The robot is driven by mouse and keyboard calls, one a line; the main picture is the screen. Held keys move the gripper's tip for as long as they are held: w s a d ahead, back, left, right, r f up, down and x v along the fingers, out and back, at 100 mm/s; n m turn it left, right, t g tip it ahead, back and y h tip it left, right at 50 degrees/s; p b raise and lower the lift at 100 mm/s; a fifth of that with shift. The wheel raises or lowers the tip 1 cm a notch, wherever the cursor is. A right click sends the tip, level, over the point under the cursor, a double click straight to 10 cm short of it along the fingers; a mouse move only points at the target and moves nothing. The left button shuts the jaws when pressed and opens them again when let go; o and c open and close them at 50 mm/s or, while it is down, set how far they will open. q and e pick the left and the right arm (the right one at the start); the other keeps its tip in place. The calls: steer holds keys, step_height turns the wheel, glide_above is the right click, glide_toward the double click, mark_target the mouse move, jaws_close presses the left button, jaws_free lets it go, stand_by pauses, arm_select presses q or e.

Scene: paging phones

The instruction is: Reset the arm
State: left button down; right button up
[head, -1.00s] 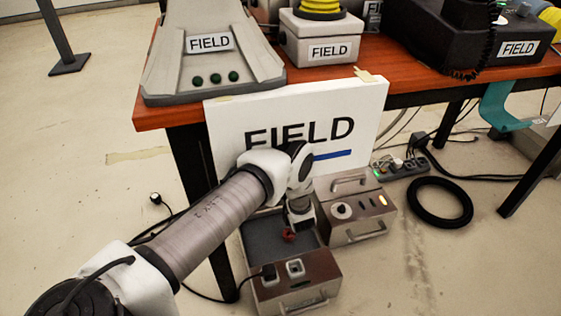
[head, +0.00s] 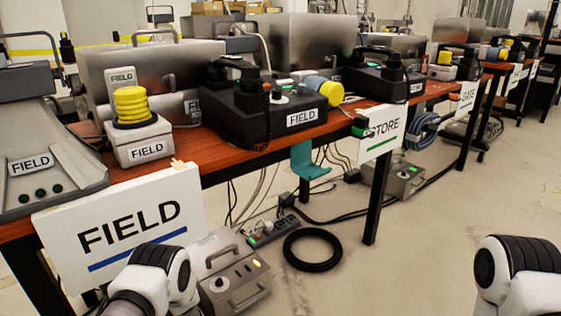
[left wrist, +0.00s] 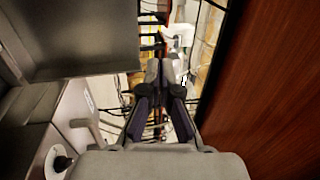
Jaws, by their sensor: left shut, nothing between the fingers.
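My left gripper (left wrist: 162,88) shows in the left wrist view with its dark fingers shut and nothing between them. In the head view only a white and black part of my left arm shows at the bottom left, in front of the FIELD sign (head: 122,226); its gripper is out of that frame. A white and black part of my right arm shows at the bottom right, and the right gripper is out of frame.
A brown wooden surface (left wrist: 272,85) lies close on the right in the left wrist view. A metal case (head: 232,272), power strip (head: 272,232) and black cable coil (head: 312,250) lie on the floor. The STORE sign (head: 381,134) hangs farther along. Floor at the lower right is open.

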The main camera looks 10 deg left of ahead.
arm_select(q)
step_height(320, 180, up, 6)
steer(key=d+p, duration=0.1)
steer(key=p, duration=0.2)
steer(key=s+d+f+g+h+p, duration=0.1)
steer(key=s+d+f+g+h, duration=0.15)
steer(key=s+d+h, duration=0.35)
steer(key=s+d+f+n+g+h+p, duration=0.1)
steer(key=s+d+f+g+h, duration=0.2)
steer(key=s, duration=0.5)
steer(key=s+d+f+g+h+p, duration=0.1)
steer(key=s+d+f+h, duration=0.35)
steer(key=s, duration=0.25)
steer(key=s+d+n+g+h, duration=0.1)
steer(key=s+d+n+g, duration=0.2)
steer(key=s, duration=0.5)
steer(key=s+d+n+g+h, duration=0.2)
steer(key=s+n+g, duration=0.1)
steer(key=s, duration=0.5)
step_height(320, 180, up, 37)
steer(key=n+p, duration=0.1)
steer(key=p, duration=3.6)
steer(key=shift+w+r+y+p, duration=0.15)
steer(key=shift+y+p, duration=0.2)
steer(key=shift+p, duration=0.05)
steer(key=shift+a, duration=0.1)
